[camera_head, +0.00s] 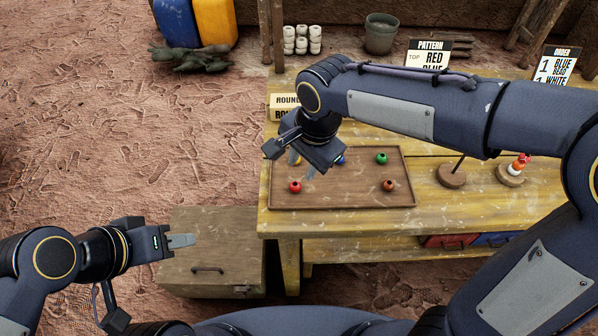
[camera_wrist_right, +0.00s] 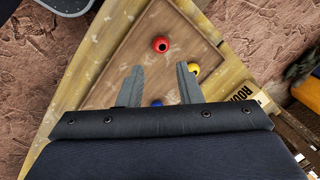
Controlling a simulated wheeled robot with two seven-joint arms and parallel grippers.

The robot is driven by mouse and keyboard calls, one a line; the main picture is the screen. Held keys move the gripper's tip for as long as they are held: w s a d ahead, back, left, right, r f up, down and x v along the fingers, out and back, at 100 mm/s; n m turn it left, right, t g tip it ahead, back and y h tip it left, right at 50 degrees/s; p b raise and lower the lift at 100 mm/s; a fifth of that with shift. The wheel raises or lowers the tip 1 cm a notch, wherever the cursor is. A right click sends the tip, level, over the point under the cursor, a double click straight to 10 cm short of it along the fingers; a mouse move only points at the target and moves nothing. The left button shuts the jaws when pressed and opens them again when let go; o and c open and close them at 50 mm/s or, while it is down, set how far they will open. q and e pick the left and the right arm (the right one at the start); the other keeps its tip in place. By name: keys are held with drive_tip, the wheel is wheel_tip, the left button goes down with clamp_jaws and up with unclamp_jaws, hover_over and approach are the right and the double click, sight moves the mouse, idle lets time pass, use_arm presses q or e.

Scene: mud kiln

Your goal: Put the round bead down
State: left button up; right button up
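Round beads lie on the brown tray (camera_head: 340,200): red (camera_head: 295,187), green (camera_head: 381,158) and orange-brown (camera_head: 389,185). A blue bead (camera_head: 341,160) and a yellow bead (camera_head: 296,161) are partly hidden by my right gripper (camera_head: 303,166), which is above the tray's left part. In the right wrist view its fingers (camera_wrist_right: 161,84) are apart with no bead gripped. There the red bead (camera_wrist_right: 161,45) lies beyond the fingertips, the yellow bead (camera_wrist_right: 194,69) shows beside one finger, and the blue bead (camera_wrist_right: 157,102) is partly hidden. My left gripper (camera_head: 182,241) is side-on, left of the table, over a wooden box.
An empty peg stand (camera_head: 452,178) and a stand with stacked beads (camera_head: 511,177) are right of the tray on the yellow table (camera_head: 330,225). Pattern (camera_head: 428,55) and order (camera_head: 556,65) signs stand behind. The wooden box (camera_head: 212,262) is on the floor.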

drive_tip(key=s+d+r+n+t+y, duration=0.1)
drive_tip(key=s+d+r+n, duration=0.15)
drive_tip(key=d, duration=0.45)
drive_tip(key=s+d+r+n+y, duration=0.1)
drive_tip(key=s+d+r, duration=0.1)
drive_tip(key=s+d, duration=0.35)
drive_tip(key=s+d+f+n+t, duration=0.3)
drive_tip(key=s+d, duration=0.3)
drive_tip(key=s, duration=0.2)
drive_tip(key=shift+d+f+n, duration=0.2)
drive_tip(key=shift+f+n, duration=0.25)
drive_tip(key=shift+f, duration=0.25)
drive_tip(key=shift+s, duration=0.1)
wheel_tip(320, 180, up, 6)
drive_tip(key=p, duration=0.6)
drive_tip(key=shift+r+p, duration=0.25)
drive_tip(key=shift+p, duration=0.15)
drive_tip(key=shift+d, duration=0.1)
